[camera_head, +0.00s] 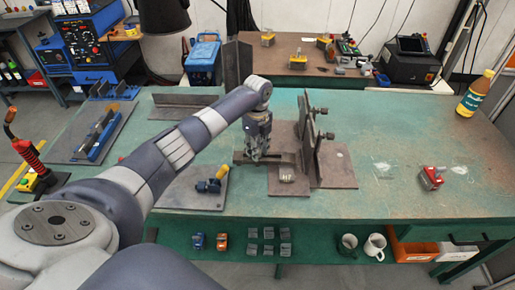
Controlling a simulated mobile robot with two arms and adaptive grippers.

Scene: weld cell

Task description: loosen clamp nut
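My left arm reaches in from the left, and its gripper (259,154) points down at the left side of a brown steel welding fixture (337,168). The fixture has upright plates on a flat base, on the green table. Two small bolt or nut heads (326,135) stick out to the right of the upright plates. A small light metal block (287,173) sits on the base, just right of and nearer than the gripper. I cannot tell which part is the clamp nut. The fingertips are small and dark, so their opening and contact are unclear. My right gripper is not in view.
A blue and yellow tool (211,185) lies on a plate left of the fixture. A red-and-grey item (431,178) and a yellow bottle (475,93) stand on the right. Blue clamps (103,134) lie at left. The green table (400,150) is mostly clear between fixture and red item.

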